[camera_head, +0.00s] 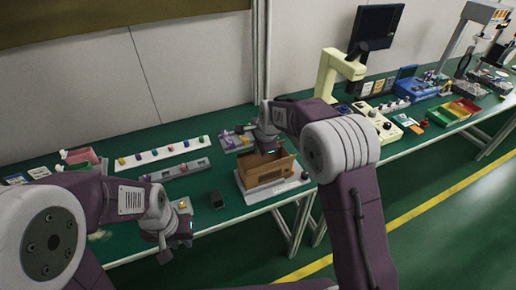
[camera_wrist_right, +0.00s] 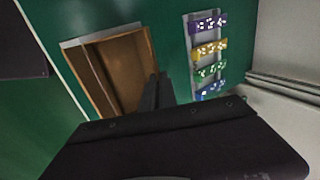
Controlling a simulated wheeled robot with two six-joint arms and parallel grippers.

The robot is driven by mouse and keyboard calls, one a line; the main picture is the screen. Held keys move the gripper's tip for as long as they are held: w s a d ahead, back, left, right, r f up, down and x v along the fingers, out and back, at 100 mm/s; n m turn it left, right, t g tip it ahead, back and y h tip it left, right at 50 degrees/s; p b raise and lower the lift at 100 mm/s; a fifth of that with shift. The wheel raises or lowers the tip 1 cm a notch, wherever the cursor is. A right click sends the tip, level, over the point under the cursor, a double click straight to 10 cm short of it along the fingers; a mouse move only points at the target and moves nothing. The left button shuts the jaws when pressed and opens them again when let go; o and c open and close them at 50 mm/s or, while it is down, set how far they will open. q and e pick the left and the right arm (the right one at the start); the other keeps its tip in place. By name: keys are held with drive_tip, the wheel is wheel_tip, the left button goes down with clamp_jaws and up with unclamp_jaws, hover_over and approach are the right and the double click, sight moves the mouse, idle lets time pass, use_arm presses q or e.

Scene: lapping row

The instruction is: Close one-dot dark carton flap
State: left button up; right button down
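A brown carton (camera_head: 270,178) stands open-topped on a pale grey base (camera_head: 283,188) in the middle of the bench. In the right wrist view the carton (camera_wrist_right: 127,62) shows its brown inside and raised panels along its sides. No dot marks can be made out, so I cannot tell which flap is the one-dot one. My right gripper (camera_head: 265,147) is over the carton's back edge. Its dark fingers (camera_wrist_right: 158,90) look closed together with nothing between them, beside the carton's right side in the wrist view. My left gripper (camera_head: 165,250) hangs at the bench's front edge, away from the carton.
A rack of coloured dotted blocks (camera_wrist_right: 208,58) lies beside the carton. A cream machine (camera_head: 340,70) stands at the right. Green bench shows between them.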

idle(0.4)
drive_tip(key=t+b, duration=0.1)
drive_tip(key=b, duration=0.5)
drive_tip(key=s+t+y+b, duration=0.1)
drive_tip(key=t+b, duration=0.1)
drive_tip(key=b, duration=0.4)
drive_tip(key=f+t+b, duration=0.1)
drive_tip(key=t+b, duration=0.1)
drive_tip(key=b, duration=0.3)
drive_tip(key=shift+s+d+f+y+b, duration=0.1)
drive_tip(key=shift+s+d+y+b, duration=0.15)
drive_tip(key=shift+y+b, duration=0.15)
drive_tip(key=c, duration=1.6)
unclamp_jaws()
drive_tip(key=shift+c, duration=0.2)
drive_tip(key=s+d+r+p, duration=0.3)
drive_tip(key=s+d+r, duration=0.4)
drive_tip(key=d+r, duration=0.2)
wheel_tip(320, 180, up, 2)
drive_tip(key=shift+d, duration=0.15)
